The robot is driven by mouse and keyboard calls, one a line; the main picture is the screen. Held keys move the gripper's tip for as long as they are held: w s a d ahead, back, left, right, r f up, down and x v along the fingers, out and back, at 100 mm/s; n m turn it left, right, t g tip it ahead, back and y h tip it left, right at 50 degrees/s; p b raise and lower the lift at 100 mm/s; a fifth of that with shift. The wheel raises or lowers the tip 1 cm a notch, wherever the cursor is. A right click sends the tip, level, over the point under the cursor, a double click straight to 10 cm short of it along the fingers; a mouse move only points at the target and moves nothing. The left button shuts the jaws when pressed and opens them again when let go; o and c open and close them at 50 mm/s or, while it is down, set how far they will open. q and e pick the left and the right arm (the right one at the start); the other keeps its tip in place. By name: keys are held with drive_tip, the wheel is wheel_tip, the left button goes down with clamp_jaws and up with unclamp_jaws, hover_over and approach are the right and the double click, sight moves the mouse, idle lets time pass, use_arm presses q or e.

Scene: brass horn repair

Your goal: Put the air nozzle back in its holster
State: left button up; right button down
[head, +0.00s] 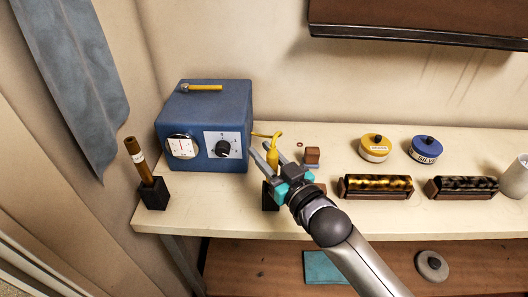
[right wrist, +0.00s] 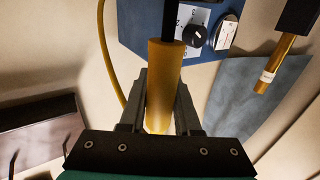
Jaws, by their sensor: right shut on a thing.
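The yellow air nozzle (head: 273,157) stands roughly upright near the table's front, with its yellow hose (head: 268,135) curving from its top to the blue box. My right gripper (head: 272,163) is shut on the nozzle. In the right wrist view, the nozzle's yellow body (right wrist: 163,80) sits between my two fingers, with a dark narrow part (right wrist: 173,28) at its far end. A black block (head: 268,197), which looks like the holster, stands at the table's front edge below my gripper, partly hidden by it. I cannot tell whether the nozzle's tip touches it. My left gripper is not in view.
The blue box (head: 205,120) with a dial stands just left of the nozzle. A brown stick sits in a black holder (head: 154,194) at the left. A dark shelf hangs above.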

drive_tip(key=shift+r, duration=0.1)
drive_tip(key=shift+f+b, duration=1.55)
drive_tip(key=shift+f, duration=1.2)
drive_tip(key=shift+r, duration=0.15)
wheel_tip(320, 180, up, 4)
drive_tip(key=p, duration=0.5)
drive_tip(key=shift+r, duration=0.25)
drive_tip(key=shift+p, duration=0.7)
idle(1.6)
drive_tip(key=shift+f+b, duration=1.3)
drive_tip(key=shift+f, duration=0.45)
